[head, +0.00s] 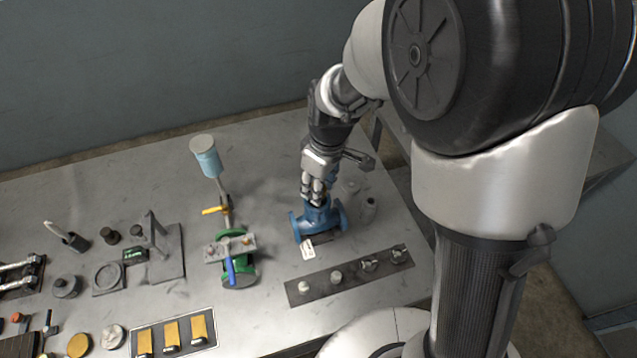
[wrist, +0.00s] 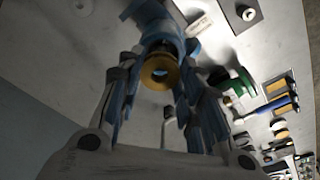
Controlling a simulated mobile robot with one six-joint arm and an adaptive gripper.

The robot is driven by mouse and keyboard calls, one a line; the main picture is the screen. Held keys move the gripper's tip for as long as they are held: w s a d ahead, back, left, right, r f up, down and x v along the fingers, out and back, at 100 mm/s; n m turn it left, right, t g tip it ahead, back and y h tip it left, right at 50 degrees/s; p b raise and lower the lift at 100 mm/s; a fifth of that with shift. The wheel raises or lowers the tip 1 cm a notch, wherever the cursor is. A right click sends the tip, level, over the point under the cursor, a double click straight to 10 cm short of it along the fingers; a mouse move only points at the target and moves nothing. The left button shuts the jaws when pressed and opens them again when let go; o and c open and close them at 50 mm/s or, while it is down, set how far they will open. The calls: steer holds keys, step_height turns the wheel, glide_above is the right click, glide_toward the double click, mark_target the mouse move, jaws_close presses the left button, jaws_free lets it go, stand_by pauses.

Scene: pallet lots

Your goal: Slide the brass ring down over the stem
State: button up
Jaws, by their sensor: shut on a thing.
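The brass ring (wrist: 160,72) is between the fingertips of my gripper (wrist: 161,58), which is shut on it. The ring faces the wrist camera, and its open hole shows. A blue valve body (head: 333,220) stands upright on the bench, and my gripper (head: 314,196) points down right at its top. In the wrist view the blue valve body (wrist: 150,14) lies just beyond the ring. The fingers hide the ring and the stem in the head view. I cannot tell whether the stem is inside the ring.
A green valve with a blue handle (head: 240,275) stands to the left.

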steer(key=shift+f+b, duration=1.05)
steer(key=shift+f, duration=0.3)
steer(key=o, duration=1.1)
steer(key=shift+o, duration=0.6)
steer(key=o, duration=0.3)
steer(key=shift+o, duration=0.2)
steer(key=shift+r, duration=0.15)
steer(key=shift+r+p, duration=2.6)
steer(key=shift+r, duration=0.8)
